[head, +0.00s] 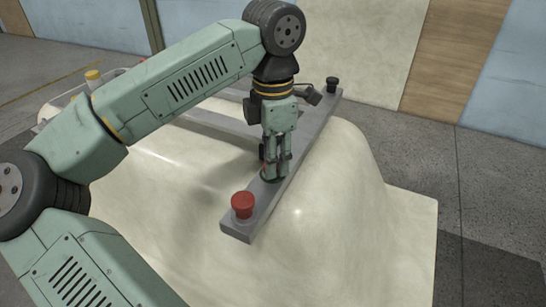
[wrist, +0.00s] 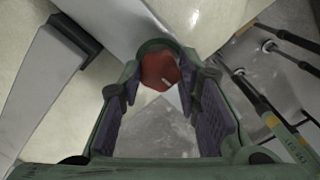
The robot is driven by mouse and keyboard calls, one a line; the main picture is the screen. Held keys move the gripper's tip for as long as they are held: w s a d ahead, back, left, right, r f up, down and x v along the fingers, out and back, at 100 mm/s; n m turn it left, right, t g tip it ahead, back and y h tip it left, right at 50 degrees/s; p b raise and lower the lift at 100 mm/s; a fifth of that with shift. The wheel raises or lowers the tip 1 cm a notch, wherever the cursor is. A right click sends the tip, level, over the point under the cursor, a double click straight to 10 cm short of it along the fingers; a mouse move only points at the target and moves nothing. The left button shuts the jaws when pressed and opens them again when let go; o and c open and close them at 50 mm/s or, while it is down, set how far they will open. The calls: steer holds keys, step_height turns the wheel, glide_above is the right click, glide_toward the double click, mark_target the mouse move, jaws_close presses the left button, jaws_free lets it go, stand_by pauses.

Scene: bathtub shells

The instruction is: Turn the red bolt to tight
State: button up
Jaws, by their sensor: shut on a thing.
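My gripper (head: 275,176) points down at the middle of a grey bar (head: 298,147) that lies over a cream shell. In the wrist view, my gripper (wrist: 160,86) has its fingertips on either side of a red bolt head (wrist: 157,70), shut on it. The red head has flat sides and a small pale mark near its lower edge. A green curved rim shows behind it. In the head view my fingers largely hide this bolt, and a bit of green shows at their base. Whether the bolt is tight cannot be told.
A red round knob (head: 243,204) stands on the bar's near end, close to my gripper. A black knob (head: 332,84) is at its far end. A yellow-topped knob (head: 93,76) is at the left. The cream shell (head: 335,210) bulges below the bar. Grey floor is clear at right.

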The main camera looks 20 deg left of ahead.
stand_by(0.3)
steer(key=o, duration=1.1)
step_height(320, 180, up, 12)
steer(key=shift+r, duration=0.1)
steer(key=shift+d, duration=0.1)
